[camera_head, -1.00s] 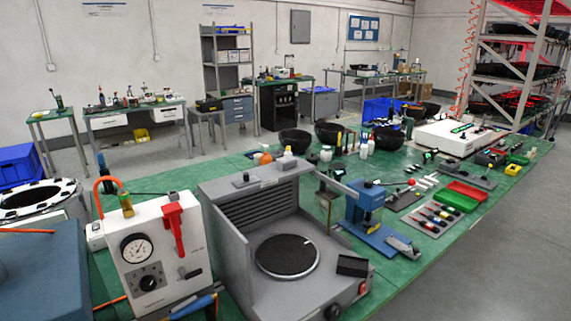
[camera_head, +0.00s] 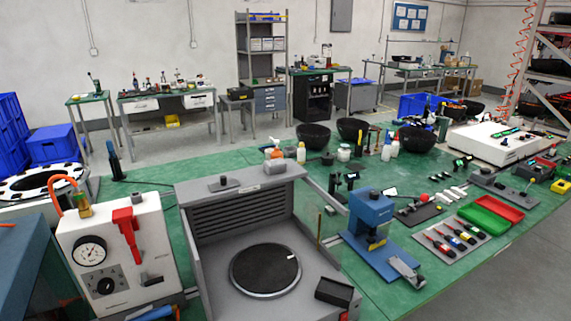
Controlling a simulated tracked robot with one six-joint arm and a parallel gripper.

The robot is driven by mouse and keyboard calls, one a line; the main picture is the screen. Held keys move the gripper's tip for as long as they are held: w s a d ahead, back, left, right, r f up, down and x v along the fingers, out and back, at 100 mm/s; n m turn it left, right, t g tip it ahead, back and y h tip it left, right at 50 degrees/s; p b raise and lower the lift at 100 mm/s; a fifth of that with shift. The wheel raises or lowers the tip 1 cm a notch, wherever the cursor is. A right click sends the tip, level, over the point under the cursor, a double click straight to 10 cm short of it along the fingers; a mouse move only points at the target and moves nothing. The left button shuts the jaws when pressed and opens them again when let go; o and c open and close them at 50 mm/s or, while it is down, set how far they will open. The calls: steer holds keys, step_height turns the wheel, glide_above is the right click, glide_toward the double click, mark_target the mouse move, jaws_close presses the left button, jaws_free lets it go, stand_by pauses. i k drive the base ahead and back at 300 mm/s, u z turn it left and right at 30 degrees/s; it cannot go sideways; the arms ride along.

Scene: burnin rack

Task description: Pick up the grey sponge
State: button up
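A small light-grey block (camera_head: 275,168), which looks like the grey sponge, lies on the top ledge of the grey open-fronted machine (camera_head: 183,237). It sits near the right end of that ledge. Beside it to the left is a flat grey plate with a dark knob (camera_head: 224,183). A dark block (camera_head: 333,291) sits at the machine's front right corner, by the round black plate (camera_head: 265,270). My gripper is not in view.
A white gauge box (camera_head: 118,254) with a red lever stands left of the machine. A blue press (camera_head: 371,212) stands to its right on the green bench (camera_head: 420,285). Bottles (camera_head: 301,152) and black bowls (camera_head: 313,136) stand behind. Grey floor (camera_head: 520,285) is clear at right.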

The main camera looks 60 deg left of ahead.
mark_target(276, 166)
steer(key=z, duration=0.05)
steer(key=i, duration=2.35)
steer(key=u, duration=2.7)
